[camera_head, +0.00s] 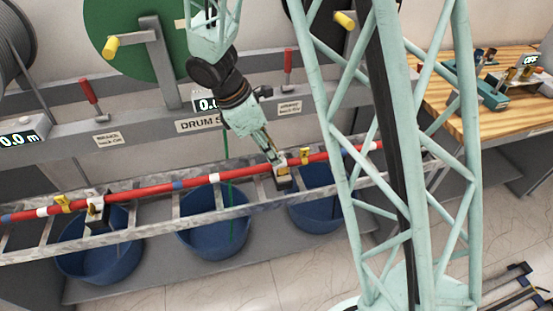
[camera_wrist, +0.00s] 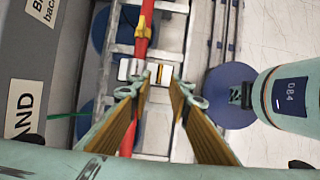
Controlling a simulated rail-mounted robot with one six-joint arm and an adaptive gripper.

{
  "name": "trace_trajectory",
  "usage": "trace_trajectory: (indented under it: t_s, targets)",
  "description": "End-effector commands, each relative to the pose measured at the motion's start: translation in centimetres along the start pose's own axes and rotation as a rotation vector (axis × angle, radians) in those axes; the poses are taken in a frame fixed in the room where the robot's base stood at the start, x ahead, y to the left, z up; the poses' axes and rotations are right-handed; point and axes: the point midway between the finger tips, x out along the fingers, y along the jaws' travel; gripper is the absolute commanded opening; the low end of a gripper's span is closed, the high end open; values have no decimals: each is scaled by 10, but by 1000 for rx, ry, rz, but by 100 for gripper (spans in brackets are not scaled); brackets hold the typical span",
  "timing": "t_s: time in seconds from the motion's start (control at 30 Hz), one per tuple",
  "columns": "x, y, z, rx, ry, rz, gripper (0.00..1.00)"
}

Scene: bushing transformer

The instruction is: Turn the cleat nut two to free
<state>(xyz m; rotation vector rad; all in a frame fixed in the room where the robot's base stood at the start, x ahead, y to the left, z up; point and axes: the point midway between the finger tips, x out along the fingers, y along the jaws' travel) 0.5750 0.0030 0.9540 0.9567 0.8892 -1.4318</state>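A red cable (camera_head: 150,191) runs along a grey ladder tray (camera_head: 160,222) and passes through two cleats. The right cleat (camera_head: 281,177) is directly under my gripper (camera_head: 272,158); the left cleat (camera_head: 95,215) stands clear at the left. In the wrist view, my gripper (camera_wrist: 158,88) has its two fingers apart. The white and dark cleat (camera_wrist: 152,72) lies just beyond the tips, roughly in line with the gap. A small pale and yellow part, possibly its nut (camera_wrist: 160,73), shows there. Whether the fingers touch it, I cannot tell.
Yellow clips (camera_head: 305,155) sit on the cable beside the cleats. Blue tubs (camera_head: 213,220) stand below the tray. A grey beam with red levers (camera_head: 88,90) and a green drum (camera_head: 130,40) are behind. A wooden bench (camera_head: 490,110) is at the right.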

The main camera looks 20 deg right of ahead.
Motion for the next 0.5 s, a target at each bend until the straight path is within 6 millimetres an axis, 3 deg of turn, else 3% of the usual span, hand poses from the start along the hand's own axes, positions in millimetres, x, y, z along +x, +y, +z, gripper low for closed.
trace_trajectory:
  t_s: [0.3,0.5]
  targets:
    - [-36,0,0,0,1,2,18]
    - [-46,0,0,0,0,1,18]
